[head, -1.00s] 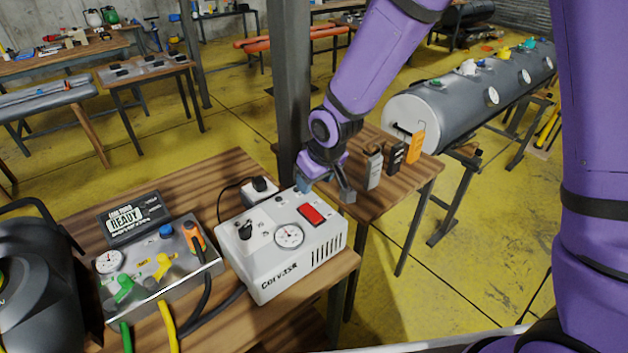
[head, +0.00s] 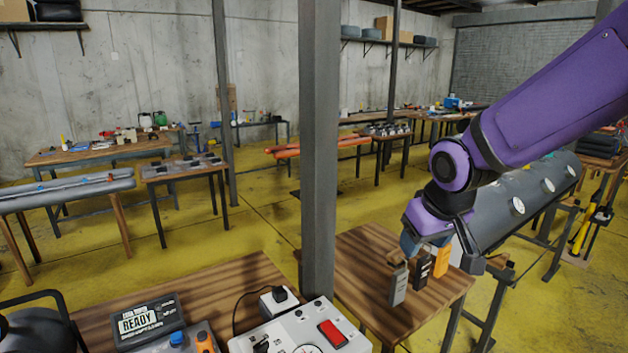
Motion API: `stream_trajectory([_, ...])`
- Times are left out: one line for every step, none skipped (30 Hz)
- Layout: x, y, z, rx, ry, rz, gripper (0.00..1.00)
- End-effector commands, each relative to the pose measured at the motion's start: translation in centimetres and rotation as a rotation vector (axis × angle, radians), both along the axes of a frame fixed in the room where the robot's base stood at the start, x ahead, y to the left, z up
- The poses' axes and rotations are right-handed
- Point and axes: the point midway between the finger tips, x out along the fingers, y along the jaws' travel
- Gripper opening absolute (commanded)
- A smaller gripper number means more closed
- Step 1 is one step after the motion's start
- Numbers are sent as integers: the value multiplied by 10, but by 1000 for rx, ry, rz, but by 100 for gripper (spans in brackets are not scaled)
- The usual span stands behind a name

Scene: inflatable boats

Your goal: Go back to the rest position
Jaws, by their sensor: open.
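My gripper (head: 437,262) hangs at the end of my purple arm, on the right of the head view. It appears above the small wooden table (head: 365,268), in front of the handheld devices there. Its jaws are apart and nothing shows between them. A grey device (head: 398,285), a black device (head: 422,270) and an orange device (head: 441,259) stand upright on that table. My gripper partly overlaps them in the picture, and I cannot tell the distance between them.
A white box with a red switch (head: 331,333) and a "READY" display unit (head: 147,322) sit on the near bench (head: 225,284). A grey post (head: 320,150) rises beside it. A large grey tube (head: 535,190) lies at right. Yellow floor (head: 270,225) is open behind.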

Motion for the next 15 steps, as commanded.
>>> stream_trajectory([-10, -12, 14, 2, -13, -27, 55])
stream_trajectory([-16, -18, 20, 3, -16, -40, 55])
stream_trajectory([-24, -26, 28, 4, -20, -58, 55])
stream_trajectory([-31, -32, 34, 7, -22, -72, 55])
stream_trajectory([-38, -38, 39, 9, -24, -86, 55])
stream_trajectory([-47, -45, 46, 12, -29, -103, 55])
stream_trajectory([-54, -50, 52, 14, -31, -117, 55])
stream_trajectory([-61, -55, 56, 16, -34, -131, 55])
stream_trajectory([-71, -62, 62, 20, -37, -148, 55])
stream_trajectory([-78, -67, 66, 23, -39, -161, 55])
stream_trajectory([-85, -71, 70, 26, -43, -173, 55])
stream_trajectory([-96, -77, 75, 32, -45, -190, 55])
stream_trajectory([-104, -81, 78, 35, -47, -201, 55])
stream_trajectory([-112, -85, 81, 38, -49, -213, 55])
stream_trajectory([-122, -89, 85, 43, -53, -228, 55])
